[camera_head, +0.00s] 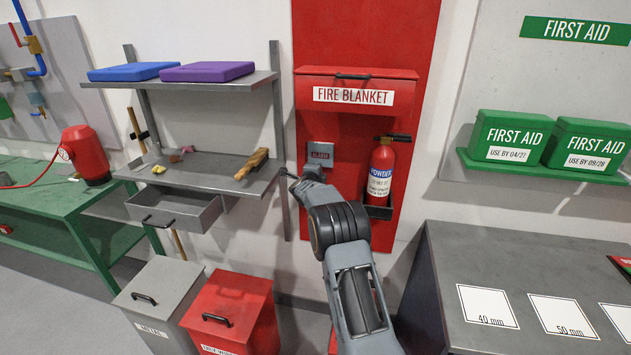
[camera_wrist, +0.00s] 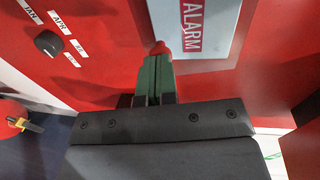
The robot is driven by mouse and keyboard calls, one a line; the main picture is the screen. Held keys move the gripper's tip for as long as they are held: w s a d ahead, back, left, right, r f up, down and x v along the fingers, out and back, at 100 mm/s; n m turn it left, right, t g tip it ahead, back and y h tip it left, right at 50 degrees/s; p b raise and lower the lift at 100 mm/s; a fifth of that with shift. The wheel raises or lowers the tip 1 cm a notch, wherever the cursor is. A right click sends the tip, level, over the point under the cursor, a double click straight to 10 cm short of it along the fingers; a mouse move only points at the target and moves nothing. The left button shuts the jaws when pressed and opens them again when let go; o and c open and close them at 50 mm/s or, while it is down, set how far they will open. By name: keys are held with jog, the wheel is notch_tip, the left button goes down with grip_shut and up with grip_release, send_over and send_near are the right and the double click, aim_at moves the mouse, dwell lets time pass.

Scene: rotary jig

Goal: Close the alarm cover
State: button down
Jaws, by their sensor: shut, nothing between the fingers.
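The alarm cover (camera_head: 320,148) is a grey plate with a red ALARM label on the red wall panel. In the wrist view the cover (camera_wrist: 222,22) is a pale plate at the top, its label seen sideways. I cannot tell how far it stands open. My gripper (camera_wrist: 155,78) is shut and empty, its green-grey fingers pointing up at the cover's lower left part. A small red tip shows at the finger ends; I cannot tell whether it belongs to the fingers or to the alarm. In the head view my wrist is just below the cover and hides its lower surroundings.
A fire extinguisher (camera_head: 380,172) stands in a holder right of the cover. The fire blanket box (camera_head: 355,78) is above. A grey shelf (camera_head: 215,180) with tools is at left. A dark dial (camera_wrist: 47,43) with month labels is at left in the wrist view.

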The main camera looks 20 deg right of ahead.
jog(key=w+d+f+t+h+b, duration=0.1)
jog(key=b, duration=0.7)
jog(key=shift+w+f+t, duration=0.15)
jog(key=shift+f+t, duration=0.05)
jog(key=shift+t, duration=0.2)
jog(key=shift+r, duration=0.1)
